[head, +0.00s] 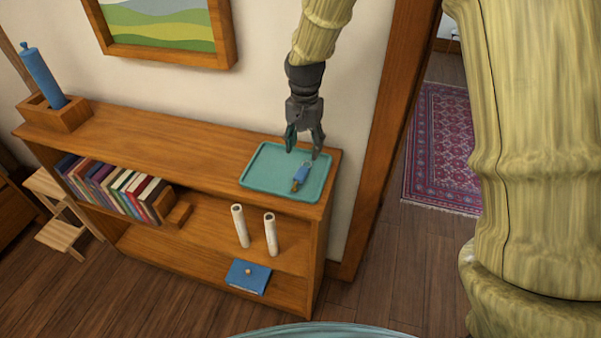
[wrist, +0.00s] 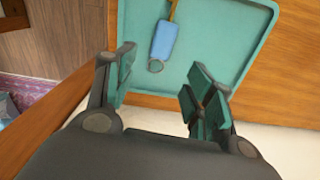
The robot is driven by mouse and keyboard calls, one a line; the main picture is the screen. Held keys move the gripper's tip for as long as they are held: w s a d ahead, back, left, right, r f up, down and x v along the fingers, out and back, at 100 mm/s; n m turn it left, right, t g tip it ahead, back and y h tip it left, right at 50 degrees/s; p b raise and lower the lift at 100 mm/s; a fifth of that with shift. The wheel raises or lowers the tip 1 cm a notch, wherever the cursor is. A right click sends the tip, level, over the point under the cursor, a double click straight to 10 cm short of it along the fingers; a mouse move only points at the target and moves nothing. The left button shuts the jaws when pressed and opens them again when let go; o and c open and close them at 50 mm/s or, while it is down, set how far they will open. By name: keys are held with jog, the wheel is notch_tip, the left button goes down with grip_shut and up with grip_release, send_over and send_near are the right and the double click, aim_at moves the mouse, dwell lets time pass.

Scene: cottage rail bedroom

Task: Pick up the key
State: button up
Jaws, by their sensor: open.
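The key (head: 295,186) lies on the teal tray (head: 257,174) at the right end of the bookshelf top. It has a blue tag (head: 301,173) with a ring at one end. In the wrist view the blue tag (wrist: 164,41) lies flat on the tray (wrist: 240,28), with the brass-coloured key (wrist: 173,10) running out of the top edge. My gripper (head: 304,152) is open and empty, pointing down above the back part of the tray. In the wrist view my fingertips (wrist: 160,80) are apart, and the key and tag lie beyond them, untouched.
The wooden bookshelf (head: 165,143) has a free top left of the tray. Books (head: 115,187), two white cylinders (head: 270,234) and a blue box (head: 248,276) are lower. The wall is close behind.

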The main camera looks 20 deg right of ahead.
aim_at(303, 169)
jog(key=shift+f, duration=0.85)
jog(key=shift+s+a+f+p, duration=0.1)
jog(key=shift+s+f+p, duration=0.05)
jog(key=shift+f+p, duration=0.4)
jog(key=shift+s+a+f+p, duration=0.1)
jog(key=shift+f+p, duration=0.3)
jog(key=shift+f, duration=0.15)
jog(key=shift+f+p, duration=0.6)
jog(key=shift+f, duration=1.15)
jog(key=c, duration=1)
